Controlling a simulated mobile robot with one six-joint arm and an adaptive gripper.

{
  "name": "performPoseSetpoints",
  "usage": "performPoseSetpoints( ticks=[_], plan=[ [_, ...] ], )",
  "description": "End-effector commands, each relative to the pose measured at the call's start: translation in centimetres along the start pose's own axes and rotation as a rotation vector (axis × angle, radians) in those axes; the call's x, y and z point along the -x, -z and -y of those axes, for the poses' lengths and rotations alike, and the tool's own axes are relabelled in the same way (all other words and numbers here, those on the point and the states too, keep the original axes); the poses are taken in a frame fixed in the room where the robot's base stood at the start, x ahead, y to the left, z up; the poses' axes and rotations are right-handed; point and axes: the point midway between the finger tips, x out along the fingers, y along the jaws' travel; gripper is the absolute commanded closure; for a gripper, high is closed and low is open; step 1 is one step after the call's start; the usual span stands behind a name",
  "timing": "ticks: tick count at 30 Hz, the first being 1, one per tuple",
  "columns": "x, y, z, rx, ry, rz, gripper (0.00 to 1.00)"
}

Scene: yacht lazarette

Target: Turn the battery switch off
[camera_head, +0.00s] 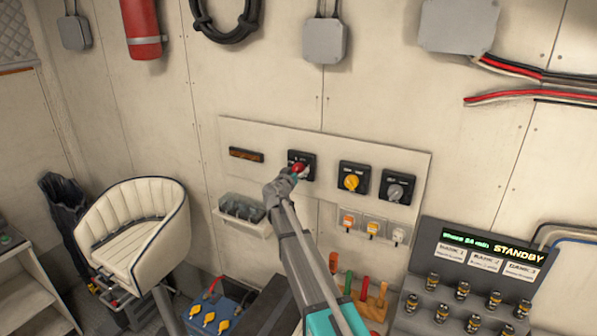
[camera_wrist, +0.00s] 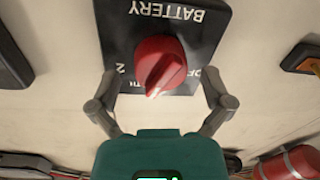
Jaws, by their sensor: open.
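The battery switch is a black square plate (camera_head: 310,157) with a red knob (camera_head: 298,167) on the wall panel. In the wrist view its red knob (camera_wrist: 160,60) is close, and its BATTERY lettering is upside down. The knob's pointed end is toward the bottom of that view, slightly left. A "2" shows to its left and part of an "OFF" mark to its right, partly hidden. My gripper (camera_wrist: 160,78) is open, with one finger on each side of the knob. Gaps show between fingers and knob. In the head view my gripper (camera_head: 299,174) covers part of the switch.
A yellow-knob switch (camera_head: 353,182) and a grey-knob switch (camera_head: 396,190) are to the right on the same panel (camera_head: 270,137). Small tagged fittings (camera_head: 372,228) sit below them. A grey bin (camera_head: 243,218) is at lower left. A STANDBY console (camera_head: 470,270) stands at right.

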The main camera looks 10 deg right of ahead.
Motion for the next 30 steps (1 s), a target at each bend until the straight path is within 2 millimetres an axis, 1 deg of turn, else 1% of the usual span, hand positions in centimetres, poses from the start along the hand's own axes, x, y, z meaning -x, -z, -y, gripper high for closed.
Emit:
performPoseSetpoints(
  ticks=[9, 11, 15, 20, 21, 23, 24, 30],
  plan=[
    [-0.15, -0.01, -0.04, 0.000, 0.000, 0.000, 0.00],
    [-0.15, -0.01, -0.05, 0.000, 0.000, 0.000, 0.09],
    [-0.15, -0.01, -0.06, 0.000, 0.000, 0.000, 0.35],
    [-0.17, -0.01, -0.08, 0.000, -0.001, 0.000, 0.65],
    [-0.17, -0.01, -0.08, 0.000, -0.001, 0.000, 0.72],
    [-0.18, -0.01, -0.09, 0.000, -0.001, 0.000, 0.83],
    [-0.51, -0.12, -0.64, 0.000, -0.002, 0.000, 0.82],
    [-0.26, -0.04, -0.26, 0.013, -0.004, 0.002, 0.82]
  ],
)
